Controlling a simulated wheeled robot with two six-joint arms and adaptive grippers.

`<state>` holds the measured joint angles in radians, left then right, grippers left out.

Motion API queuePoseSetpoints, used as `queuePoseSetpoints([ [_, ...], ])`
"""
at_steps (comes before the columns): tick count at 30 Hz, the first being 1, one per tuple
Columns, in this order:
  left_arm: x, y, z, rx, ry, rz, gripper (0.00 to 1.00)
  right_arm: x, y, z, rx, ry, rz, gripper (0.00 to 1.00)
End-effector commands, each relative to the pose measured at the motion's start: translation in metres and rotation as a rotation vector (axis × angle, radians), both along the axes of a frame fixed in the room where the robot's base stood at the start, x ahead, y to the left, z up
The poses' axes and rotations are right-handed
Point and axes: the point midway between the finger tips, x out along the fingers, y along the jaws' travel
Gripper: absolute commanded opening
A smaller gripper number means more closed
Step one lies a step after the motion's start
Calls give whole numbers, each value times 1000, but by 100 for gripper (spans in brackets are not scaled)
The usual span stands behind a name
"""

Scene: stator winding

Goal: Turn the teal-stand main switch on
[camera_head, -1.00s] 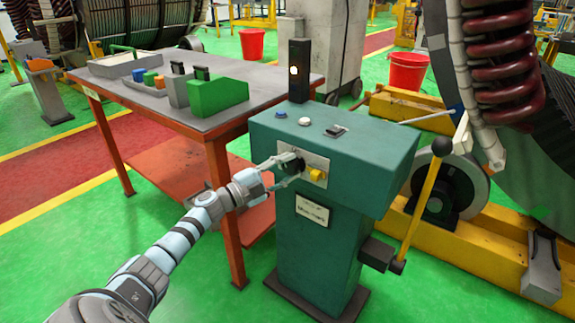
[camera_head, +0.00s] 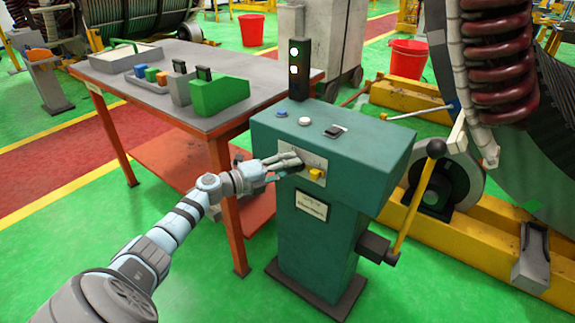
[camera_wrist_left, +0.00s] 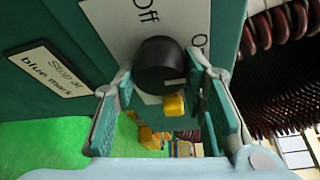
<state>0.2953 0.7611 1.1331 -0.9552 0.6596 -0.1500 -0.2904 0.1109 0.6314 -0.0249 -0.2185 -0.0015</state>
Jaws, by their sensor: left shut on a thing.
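The teal stand (camera_head: 325,235) stands upright in the middle of the head view. Its main switch is a black round knob (camera_wrist_left: 160,62) on a pale plate (camera_wrist_left: 112,22) that reads "Off" in the left wrist view. A light mark shows low on the knob's face. My left gripper (camera_head: 290,164) is shut on this knob, one finger on each side; it also shows in the left wrist view (camera_wrist_left: 165,82). In the head view the fingers hide most of the knob. My right gripper is not in view.
A yellow knob (camera_head: 315,174) sits beside the switch. Blue (camera_head: 282,113) and white (camera_head: 304,121) buttons and a black rocker (camera_head: 335,131) are on top. A yellow lever (camera_head: 415,210) stands right. An orange-legged table (camera_head: 240,210) is close left of the stand.

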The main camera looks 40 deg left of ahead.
Motion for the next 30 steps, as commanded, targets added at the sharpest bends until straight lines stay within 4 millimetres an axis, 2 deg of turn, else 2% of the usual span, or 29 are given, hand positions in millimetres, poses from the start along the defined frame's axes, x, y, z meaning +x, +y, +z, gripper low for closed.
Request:
queuePoseSetpoints([
  [12, 0, 0, -2, 9, 2, -1, 10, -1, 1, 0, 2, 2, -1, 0],
  [13, 0, 0, -2, 9, 2, -1, 41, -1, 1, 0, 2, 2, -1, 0],
  [16, 0, 0, -1, 9, 2, -1, 57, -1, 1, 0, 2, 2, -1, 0],
  [26, -1, 0, -1, 8, 1, 0, 58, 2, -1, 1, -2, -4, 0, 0],
  [30, -18, 7, 0, 12, 3, -1, 58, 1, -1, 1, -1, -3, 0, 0],
])
